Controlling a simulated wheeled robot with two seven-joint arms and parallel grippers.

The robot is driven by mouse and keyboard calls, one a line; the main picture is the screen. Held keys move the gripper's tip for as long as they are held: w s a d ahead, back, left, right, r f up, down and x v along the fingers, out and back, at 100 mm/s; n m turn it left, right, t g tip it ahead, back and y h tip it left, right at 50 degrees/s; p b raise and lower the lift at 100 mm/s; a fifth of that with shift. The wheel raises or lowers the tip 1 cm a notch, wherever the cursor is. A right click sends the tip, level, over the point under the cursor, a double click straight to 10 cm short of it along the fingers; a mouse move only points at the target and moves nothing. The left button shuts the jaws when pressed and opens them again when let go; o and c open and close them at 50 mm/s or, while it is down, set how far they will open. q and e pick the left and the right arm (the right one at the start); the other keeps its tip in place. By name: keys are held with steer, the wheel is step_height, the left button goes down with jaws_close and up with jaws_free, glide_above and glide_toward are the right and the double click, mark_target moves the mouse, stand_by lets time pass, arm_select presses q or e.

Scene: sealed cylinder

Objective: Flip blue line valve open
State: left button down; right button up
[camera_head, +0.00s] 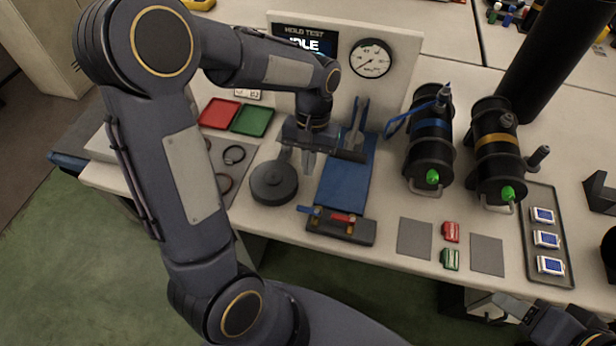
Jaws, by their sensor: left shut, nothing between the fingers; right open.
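A dark valve block (357,235) lies near the table's front edge. A blue lever (309,210) sits at its left and sticks out past the block's left end. A red lever (343,217) lies along the block to the right of it. My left gripper (309,164) is shut and empty, pointing down above the table between a dark round pot (274,183) and a blue mat, behind the valve block and apart from the blue lever. My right gripper (507,304) is open at the lower right, partly cut off, far from the block.
Behind stands a panel with a round gauge (371,58) and a screen reading "IDLE" (305,44). Red (219,113) and green trays lie left. My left arm hides the left table.

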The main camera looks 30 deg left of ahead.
mark_target(308, 211)
arm_select(q)
steer(key=x, duration=0.9)
